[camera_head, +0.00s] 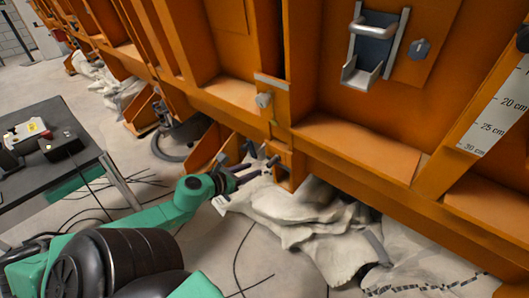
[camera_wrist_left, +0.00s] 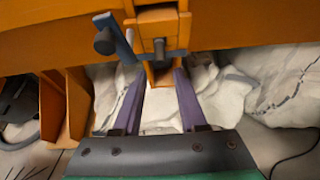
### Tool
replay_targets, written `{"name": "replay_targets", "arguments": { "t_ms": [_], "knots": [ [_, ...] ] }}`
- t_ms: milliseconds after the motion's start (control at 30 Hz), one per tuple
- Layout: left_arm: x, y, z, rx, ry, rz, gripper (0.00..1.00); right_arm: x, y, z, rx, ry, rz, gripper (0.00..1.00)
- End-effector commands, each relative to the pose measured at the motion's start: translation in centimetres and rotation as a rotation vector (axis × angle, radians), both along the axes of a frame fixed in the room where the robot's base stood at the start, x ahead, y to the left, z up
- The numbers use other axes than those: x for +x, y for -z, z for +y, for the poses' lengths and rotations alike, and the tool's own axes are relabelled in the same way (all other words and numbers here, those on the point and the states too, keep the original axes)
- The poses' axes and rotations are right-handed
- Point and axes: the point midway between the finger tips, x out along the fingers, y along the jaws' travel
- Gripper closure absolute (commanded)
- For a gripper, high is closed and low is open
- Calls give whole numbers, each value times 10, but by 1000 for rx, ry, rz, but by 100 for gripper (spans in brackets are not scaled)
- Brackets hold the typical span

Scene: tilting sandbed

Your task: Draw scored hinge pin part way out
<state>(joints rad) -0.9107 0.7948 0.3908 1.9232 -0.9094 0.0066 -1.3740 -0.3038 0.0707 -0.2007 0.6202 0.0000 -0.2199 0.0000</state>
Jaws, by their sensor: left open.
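The orange hinge bracket (camera_wrist_left: 158,22) is straight ahead in the left wrist view, on the lower edge of the big orange frame. A small dark pin (camera_wrist_left: 158,47) with a squarish head stands out of it, which looks like the hinge pin. Any score mark is too small to see. My left gripper (camera_wrist_left: 159,74) is open, its two purple fingers pointing at the bracket, one on each side of the pin's line. The pin does not appear gripped. In the head view my left gripper (camera_head: 262,164) is close to the bracket and partly hides it. My right gripper is out of view.
Crumpled pale cloth (camera_head: 300,215) lies on the floor below. Orange ribs (camera_head: 205,148) stand left of the gripper. A dark table (camera_head: 80,150) with small devices is at left, and cables cross the floor.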

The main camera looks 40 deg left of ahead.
Motion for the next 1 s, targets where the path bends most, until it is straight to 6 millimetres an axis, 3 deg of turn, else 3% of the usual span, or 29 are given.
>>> {"name": "replay_targets", "arguments": {
  "t_ms": [200, 400, 600, 833, 867, 933, 967, 1000],
  "knots": [
    [52, 23, 1, 4, -1, -4, 58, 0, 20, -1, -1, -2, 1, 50],
    [84, 36, 1, -3, -4, -3, 58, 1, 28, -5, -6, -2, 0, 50],
    [97, 40, 1, -1, -5, -1, 58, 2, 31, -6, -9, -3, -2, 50],
    [97, 41, 1, -2, -5, 1, 58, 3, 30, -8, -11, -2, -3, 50],
    [97, 41, 1, -2, -5, 1, 66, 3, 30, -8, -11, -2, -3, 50],
    [97, 41, 1, -3, -4, 1, 93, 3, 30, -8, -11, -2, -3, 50],
    [97, 41, 1, -3, -4, 1, 100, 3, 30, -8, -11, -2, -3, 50],
    [97, 41, 1, -3, -4, 1, 100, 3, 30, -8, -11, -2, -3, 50]
  ]
}}
